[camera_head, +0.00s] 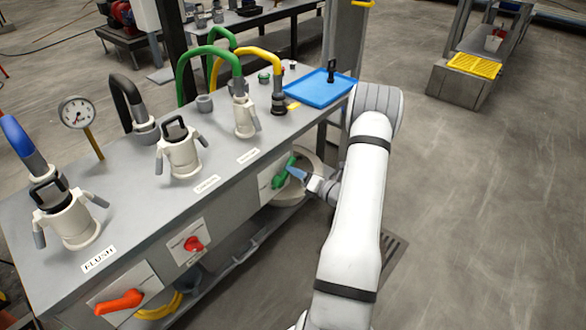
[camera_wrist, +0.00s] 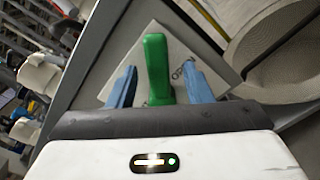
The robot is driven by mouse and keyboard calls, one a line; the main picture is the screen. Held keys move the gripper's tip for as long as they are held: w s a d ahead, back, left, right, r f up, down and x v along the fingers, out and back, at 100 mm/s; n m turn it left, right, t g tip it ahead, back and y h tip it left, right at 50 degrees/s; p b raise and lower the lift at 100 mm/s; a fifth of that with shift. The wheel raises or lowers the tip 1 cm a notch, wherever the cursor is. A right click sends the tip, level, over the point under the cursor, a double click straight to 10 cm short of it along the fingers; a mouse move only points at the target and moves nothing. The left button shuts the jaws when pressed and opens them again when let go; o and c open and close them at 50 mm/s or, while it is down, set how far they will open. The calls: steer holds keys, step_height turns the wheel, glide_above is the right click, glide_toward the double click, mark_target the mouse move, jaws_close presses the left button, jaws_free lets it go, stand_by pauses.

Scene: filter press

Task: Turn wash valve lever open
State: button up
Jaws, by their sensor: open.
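The green lever (camera_head: 284,172) is on a white plate on the bench's front face, near its right end. In the wrist view the green lever (camera_wrist: 157,68) stands between the two blue fingers of my gripper (camera_wrist: 158,88), with a gap on each side. My gripper (camera_head: 297,174) is open around the lever. The white plate (camera_wrist: 192,52) behind it carries lettering that is mostly hidden. I cannot tell whether the fingertips touch the plate.
An orange lever (camera_head: 120,302) and a red knob (camera_head: 194,244) are on the same front face to the left. A beige round container (camera_head: 312,165) stands close behind my gripper. A blue tray (camera_head: 320,90) lies on the bench top.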

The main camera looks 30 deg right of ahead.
steer(key=v, duration=0.5)
steer(key=shift+s+d, duration=0.1)
steer(key=shift+s, duration=0.05)
steer(key=s+a+r+n+g+y+p, duration=0.35)
steer(key=a+r+n+g, duration=0.35)
steer(key=a+r+n, duration=0.4)
steer(key=s+a+r+n+g+y+p, duration=0.25)
steer(key=a+r+n+g+p, duration=0.35)
steer(key=a+r+n, duration=0.6)
steer(key=s+a+r+n+h+p, duration=0.2)
steer(key=s+r+n+h+p, duration=0.2)
steer(key=s+r+n, duration=0.3)
steer(key=s+a+r+n+g+h+p, duration=0.1)
steer(key=s+a+r+n+h+p, duration=0.1)
steer(key=s+r+n+h+p, duration=0.2)
steer(key=s+r+n+h, duration=0.3)
steer(key=r+n, duration=0.3)
steer(key=n, duration=0.1)
steer(key=shift+s+a+n+g+h+p, duration=0.3)
steer(key=shift+a+p, duration=0.05)
steer(key=shift+p, duration=0.05)
